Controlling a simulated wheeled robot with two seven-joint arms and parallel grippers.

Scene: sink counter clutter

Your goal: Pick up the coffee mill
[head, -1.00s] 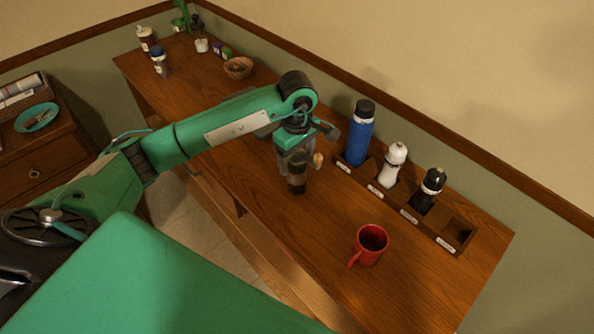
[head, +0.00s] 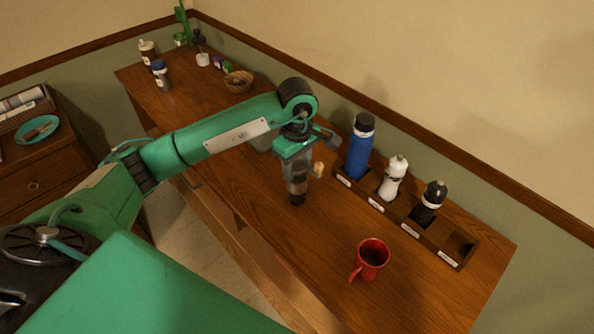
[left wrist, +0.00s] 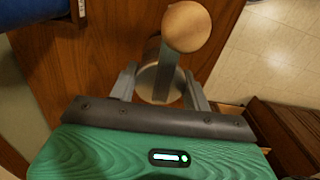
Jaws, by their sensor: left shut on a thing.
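The coffee mill (head: 297,192) is a small dark brown cylinder with a metal crank and a round light wooden knob. It is upright over the middle of the wooden counter. My left gripper (head: 296,172) comes down from above and is shut on its upper part, which the fingers partly hide. I cannot tell whether its base touches the counter. In the left wrist view the mill's metal top (left wrist: 158,84) sits between the two fingers, with the knob (left wrist: 187,27) above it. My right gripper is not in view.
A wooden rack (head: 438,248) at the wall side holds a blue bottle (head: 359,148), a white mill (head: 393,180) and a black mill (head: 429,205); its last slot is empty. A red mug (head: 370,260) stands at the front right. A wooden bowl (head: 238,83) stands farther back.

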